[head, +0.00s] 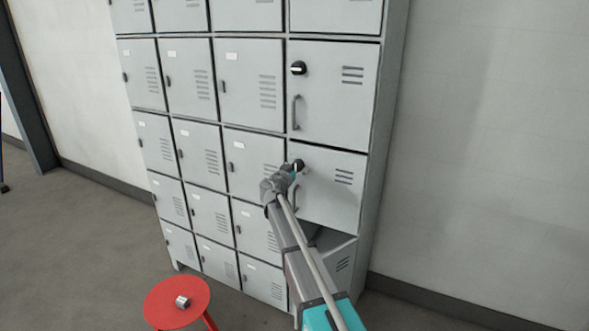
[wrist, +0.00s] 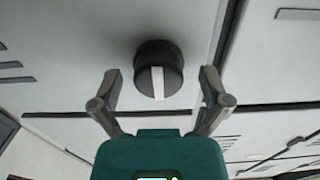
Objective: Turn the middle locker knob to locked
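A black round knob (head: 298,165) with a white pointer line is on the grey locker door (head: 343,185) in the right column, below another knobbed door. My gripper (head: 290,172) is right in front of it and partly hides it in the head view. In the wrist view the knob (wrist: 158,70) sits between the two fingertips of my open gripper (wrist: 160,82), with a visible gap on each side. Its white line runs up and down in that picture. The fingers do not appear to touch the knob.
The door above has another black knob (head: 298,68) with a roughly level white mark, and a bar handle (head: 296,112). A bar handle (head: 295,198) is close beside my gripper. A red stool (head: 160,305) holding a small metal part (head: 182,302) stands at lower left.

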